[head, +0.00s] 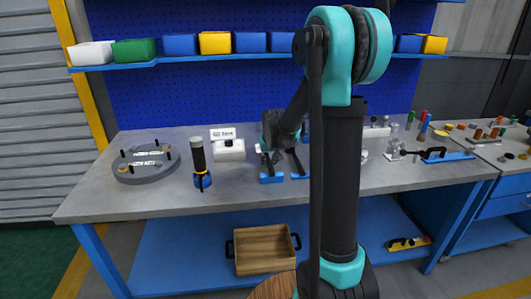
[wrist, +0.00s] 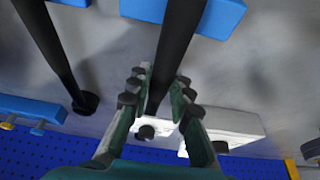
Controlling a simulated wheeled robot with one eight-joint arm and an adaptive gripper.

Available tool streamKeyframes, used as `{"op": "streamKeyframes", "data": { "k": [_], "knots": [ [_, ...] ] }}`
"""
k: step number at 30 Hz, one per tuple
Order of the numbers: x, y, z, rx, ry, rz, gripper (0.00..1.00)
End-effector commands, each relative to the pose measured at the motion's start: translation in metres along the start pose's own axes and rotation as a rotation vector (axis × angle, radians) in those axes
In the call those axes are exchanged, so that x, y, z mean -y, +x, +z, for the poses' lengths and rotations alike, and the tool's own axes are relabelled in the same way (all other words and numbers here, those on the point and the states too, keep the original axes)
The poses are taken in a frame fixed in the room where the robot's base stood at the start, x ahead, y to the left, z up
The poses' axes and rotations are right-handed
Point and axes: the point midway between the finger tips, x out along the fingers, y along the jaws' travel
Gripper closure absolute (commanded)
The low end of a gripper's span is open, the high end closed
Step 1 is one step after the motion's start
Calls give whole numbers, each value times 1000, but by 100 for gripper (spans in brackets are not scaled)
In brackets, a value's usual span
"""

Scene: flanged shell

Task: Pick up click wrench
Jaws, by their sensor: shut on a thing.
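The click wrench is a long black rod (wrist: 182,35) in the wrist view. It runs from the top edge down between the fingers of my gripper (wrist: 160,88), which are shut on its shaft. It crosses a blue holder (wrist: 222,18), and I cannot tell whether it still touches it. In the head view my gripper (head: 273,148) is low over the middle of the workbench, above two blue holders, with my arm partly covering the area. A second, similar black rod (wrist: 47,45) lies to the left in the wrist view, apart from my fingers.
A white box (wrist: 228,124) is close beside my gripper in the wrist view. On the bench (head: 105,200) stand a grey flanged shell (head: 146,172) and an upright black tool (head: 198,160). A blue shelf (head: 180,59) with bins hangs behind. A wooden crate (head: 262,262) sits below.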

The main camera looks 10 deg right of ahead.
Motion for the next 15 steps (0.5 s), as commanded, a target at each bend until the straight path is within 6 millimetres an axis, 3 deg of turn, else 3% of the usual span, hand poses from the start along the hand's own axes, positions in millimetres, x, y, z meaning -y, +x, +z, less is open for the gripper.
{"op": "streamKeyframes", "data": {
  "k": [10,15],
  "knots": [
    [0,-3,-2,-1,0,0,100],
    [0,-18,-8,-1,0,0,100]
  ]
}}
